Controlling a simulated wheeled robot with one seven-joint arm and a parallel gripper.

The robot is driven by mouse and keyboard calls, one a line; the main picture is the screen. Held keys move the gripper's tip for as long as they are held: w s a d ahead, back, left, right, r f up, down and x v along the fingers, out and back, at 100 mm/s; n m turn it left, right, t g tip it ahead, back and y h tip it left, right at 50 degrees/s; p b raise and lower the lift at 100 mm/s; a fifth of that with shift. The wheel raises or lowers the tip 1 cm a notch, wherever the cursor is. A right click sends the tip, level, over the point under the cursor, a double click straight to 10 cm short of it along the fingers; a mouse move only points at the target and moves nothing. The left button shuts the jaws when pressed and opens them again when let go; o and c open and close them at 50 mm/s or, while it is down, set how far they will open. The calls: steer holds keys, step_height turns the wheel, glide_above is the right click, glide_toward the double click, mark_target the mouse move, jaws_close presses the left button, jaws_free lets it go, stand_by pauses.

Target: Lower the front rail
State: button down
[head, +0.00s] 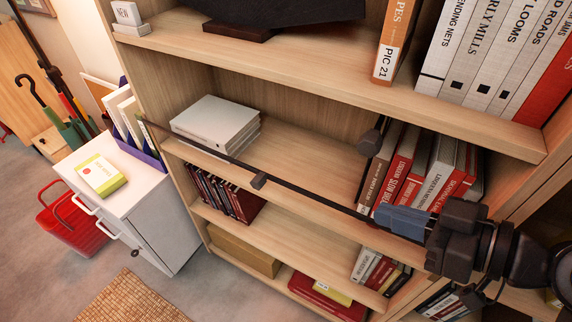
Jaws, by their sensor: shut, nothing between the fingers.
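The front rail (312,195) is a thin dark bar across the front of the middle shelf. It runs from the left upright down to the right in the picture, close above the shelf's front edge. The rail's right end is hidden behind my gripper.
A stack of white books (215,122) lies on the middle shelf (300,150), left. Red and white books (403,165) stand at right by a dark knob-like piece (371,140).

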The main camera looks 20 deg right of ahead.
steer(key=shift+w+r+n+g+y, duration=0.15)
steer(key=shift+w+r+n+y, duration=0.2)
steer(key=shift+w+r+n, duration=0.25)
steer(key=shift+w+r+n+g+y, duration=0.15)
steer(key=shift+w+r+n+y, duration=0.25)
steer(key=shift+r, duration=0.3)
steer(key=p, duration=0.2)
glide_above(273, 180)
steer(key=s+d, duration=0.1)
steer(key=s, duration=0.3)
step_height(273, 180, down, 6)
steer(key=f, duration=0.1)
steer(key=w+a+f, duration=0.1)
steer(key=shift+w+f, duration=0.1)
steer(key=shift+f, duration=0.3)
steer(key=shift+w+a+f, duration=0.2)
steer(key=shift+a+f, duration=0.05)
steer(key=shift+f, duration=0.25)
step_height(273, 180, down, 11)
steer(key=b, duration=1)
steer(key=shift+r+b, duration=0.15)
steer(key=shift+b, duration=0.2)
